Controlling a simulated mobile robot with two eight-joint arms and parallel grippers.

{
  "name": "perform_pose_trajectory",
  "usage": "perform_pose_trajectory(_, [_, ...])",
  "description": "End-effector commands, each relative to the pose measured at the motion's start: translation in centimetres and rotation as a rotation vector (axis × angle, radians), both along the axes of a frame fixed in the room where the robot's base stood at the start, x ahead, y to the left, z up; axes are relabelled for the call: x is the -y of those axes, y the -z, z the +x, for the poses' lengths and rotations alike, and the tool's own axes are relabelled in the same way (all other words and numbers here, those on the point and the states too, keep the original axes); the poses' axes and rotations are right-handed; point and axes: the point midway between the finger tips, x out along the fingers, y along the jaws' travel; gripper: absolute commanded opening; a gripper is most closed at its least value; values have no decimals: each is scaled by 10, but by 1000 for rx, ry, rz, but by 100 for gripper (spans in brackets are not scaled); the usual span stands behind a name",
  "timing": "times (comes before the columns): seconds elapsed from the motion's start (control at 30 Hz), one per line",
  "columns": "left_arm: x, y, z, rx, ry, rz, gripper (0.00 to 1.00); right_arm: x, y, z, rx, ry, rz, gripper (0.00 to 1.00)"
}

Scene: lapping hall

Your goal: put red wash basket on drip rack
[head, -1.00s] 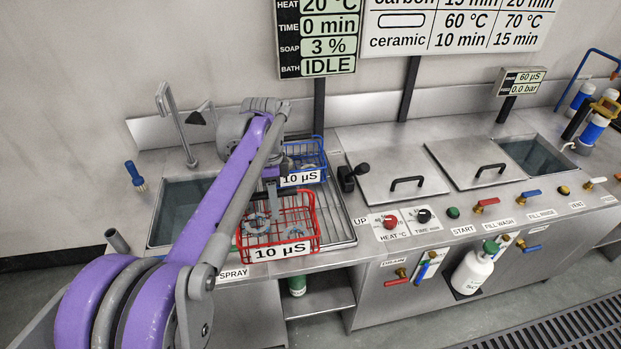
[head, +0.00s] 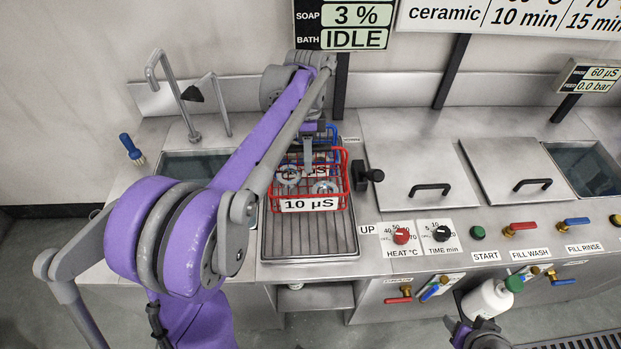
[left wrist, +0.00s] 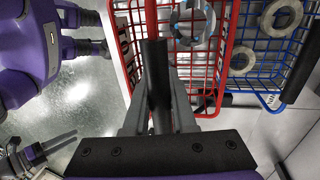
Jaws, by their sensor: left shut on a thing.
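The red wash basket (head: 309,204) holds metal rings and has a "10 µS" label on its front. My left gripper (head: 308,160) is above it, shut on its red handle; the left wrist view shows the fingers (left wrist: 157,100) closed on that bar over the red basket (left wrist: 222,75). The basket is over the back part of the ribbed drip rack (head: 300,236); I cannot tell whether it touches. My right gripper (head: 481,336) is partly in view at the bottom edge; its jaws are unclear.
A blue basket (left wrist: 262,97) with rings stands close beside and behind the red one, largely hidden in the head view. A sink (head: 192,165) lies left of the rack. Lidded tanks (head: 425,175) and a black lever (head: 366,174) are to the right. The front of the rack is bare.

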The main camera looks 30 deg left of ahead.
Motion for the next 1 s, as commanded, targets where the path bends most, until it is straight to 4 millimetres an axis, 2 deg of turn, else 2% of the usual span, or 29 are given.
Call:
perform_pose_trajectory(0.1, [0, 22, 0, -1, 0, -1, 0, 0, 2, -1, -1, 0, 0, 57])
perform_pose_trajectory(0.2, [0, 35, 0, -1, 0, -1, 0, 0, 2, -1, -2, 0, 0, 57])
perform_pose_trajectory(0.37, [0, 45, 0, 0, 0, 0, 0, 0, 2, -1, -2, 0, 0, 57])
perform_pose_trajectory(0.6, [0, 74, 0, 0, 0, 0, 0, 0, 4, -2, -3, 0, 0, 57])
perform_pose_trajectory(1.0, [0, 81, 0, 0, 0, 0, 0, 0, 5, -2, -3, 0, 0, 57])
